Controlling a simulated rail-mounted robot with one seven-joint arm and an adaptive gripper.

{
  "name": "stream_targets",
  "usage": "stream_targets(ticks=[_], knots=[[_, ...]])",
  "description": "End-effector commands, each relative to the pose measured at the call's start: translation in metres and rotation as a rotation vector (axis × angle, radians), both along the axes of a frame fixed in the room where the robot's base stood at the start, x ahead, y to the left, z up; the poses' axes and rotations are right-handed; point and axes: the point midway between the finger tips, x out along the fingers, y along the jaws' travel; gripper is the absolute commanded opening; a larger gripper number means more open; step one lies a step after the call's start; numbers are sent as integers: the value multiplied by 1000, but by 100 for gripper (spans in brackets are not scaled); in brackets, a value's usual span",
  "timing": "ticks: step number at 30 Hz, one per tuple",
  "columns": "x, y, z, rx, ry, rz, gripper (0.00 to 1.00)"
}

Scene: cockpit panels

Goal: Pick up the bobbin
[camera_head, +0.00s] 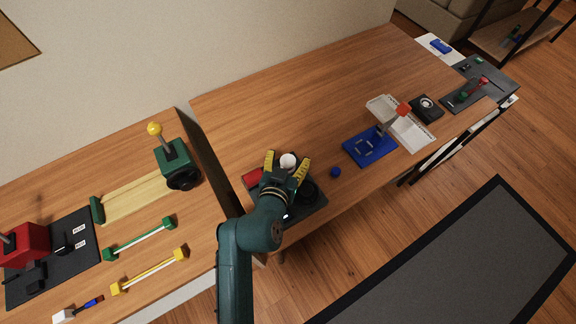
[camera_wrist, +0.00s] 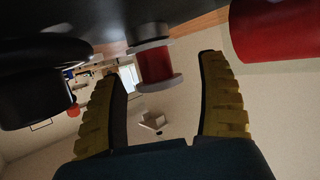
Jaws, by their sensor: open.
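The bobbin (camera_wrist: 154,65) is a small spool with pale flanges and a red middle. In the wrist view it shows ahead of my open gripper (camera_wrist: 162,70), between the lines of the two yellow ribbed fingers. A gap of background shows between it and each finger. In the head view its pale round end (camera_head: 288,160) shows between the fingertips of my gripper (camera_head: 287,165). I cannot tell exactly how deep the bobbin sits between the fingers. My gripper and wrist hide much of the dark panel (camera_head: 314,208) under it.
A red part (camera_head: 252,177) lies left of my gripper, and a black round part (camera_head: 308,190) is close on its right. The table behind is clear.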

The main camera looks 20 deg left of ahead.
Motion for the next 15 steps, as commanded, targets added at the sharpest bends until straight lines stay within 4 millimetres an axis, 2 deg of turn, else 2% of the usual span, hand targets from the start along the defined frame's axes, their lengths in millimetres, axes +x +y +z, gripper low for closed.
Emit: stream_targets(ticks=[6, 15], knots=[[1, 0, 0, 0, 1, 0, 75], [1, 0, 0, 0, 1, 0, 17]])
